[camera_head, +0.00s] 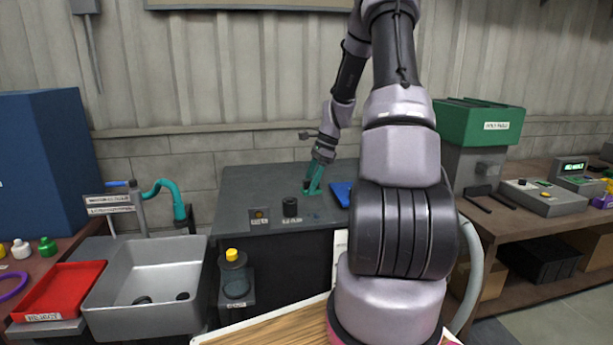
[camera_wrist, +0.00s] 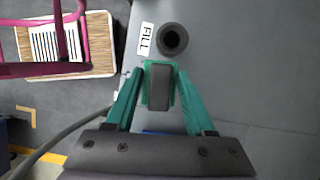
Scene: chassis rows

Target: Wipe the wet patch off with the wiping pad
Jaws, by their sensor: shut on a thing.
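My gripper (camera_head: 313,180) is low over the dark grey bench top, with its teal fingers pointing down. In the wrist view my gripper (camera_wrist: 160,98) is shut on the wiping pad (camera_wrist: 160,85), which shows a grey block with teal edges between the fingers. In the head view the pad is small and partly hidden by the fingers. I cannot tell whether its underside touches the bench. A small faint bluish mark (camera_head: 315,216) lies on the bench in front of the gripper; I cannot tell whether it is the wet patch.
A black round holder (camera_head: 290,207) stands left of my gripper, close to the pad in the wrist view, with a FILL label (camera_wrist: 146,38) beside it. A blue flat item (camera_head: 341,194) lies to the right. A sink (camera_head: 145,290) is at left. Bench space behind is clear.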

